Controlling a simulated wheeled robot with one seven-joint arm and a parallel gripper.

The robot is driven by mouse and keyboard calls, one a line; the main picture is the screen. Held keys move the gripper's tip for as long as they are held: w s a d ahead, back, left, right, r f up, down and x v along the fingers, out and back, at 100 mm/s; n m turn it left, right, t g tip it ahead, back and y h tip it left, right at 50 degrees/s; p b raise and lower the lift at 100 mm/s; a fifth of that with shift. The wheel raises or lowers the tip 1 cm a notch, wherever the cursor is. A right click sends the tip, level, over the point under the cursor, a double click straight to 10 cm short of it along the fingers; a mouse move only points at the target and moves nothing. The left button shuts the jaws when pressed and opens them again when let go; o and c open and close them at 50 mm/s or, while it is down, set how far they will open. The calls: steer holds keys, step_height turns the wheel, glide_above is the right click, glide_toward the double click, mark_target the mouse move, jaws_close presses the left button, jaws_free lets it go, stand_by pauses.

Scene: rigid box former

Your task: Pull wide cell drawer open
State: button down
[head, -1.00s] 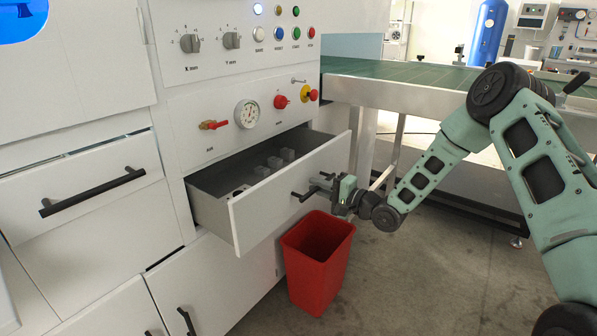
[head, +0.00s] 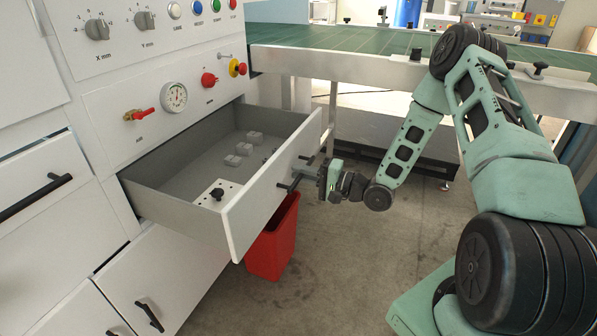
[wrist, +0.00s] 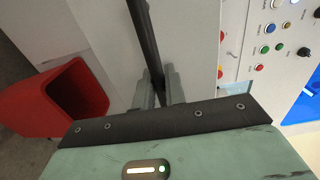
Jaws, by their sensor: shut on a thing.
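The wide drawer (head: 275,182) under the gauge panel is pulled well out. Its white front faces my arm, and its grey interior holds several small light blocks and a white plate with holes. A dark bar handle (wrist: 146,40) stands on the drawer front; part of it also shows in the head view. My gripper (head: 322,180) is at the handle in front of the drawer. In the wrist view its two fingers (wrist: 162,85) are shut on the handle, one on each side of the bar.
A red bin (head: 272,245) stands on the floor partly beneath the drawer. A green-topped conveyor (head: 370,48) is behind. Other closed drawers and doors with dark handles (head: 35,195) lie left. Open floor (head: 350,270) lies in front of the drawer.

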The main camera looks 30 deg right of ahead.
steer(key=c, duration=1.5)
jaws_free()
steer(key=shift+c, duration=0.2)
steer(key=shift+d, duration=0.1)
steer(key=p+v, duration=0.1)
steer(key=v, duration=1.6)
steer(key=shift+s, duration=0.15)
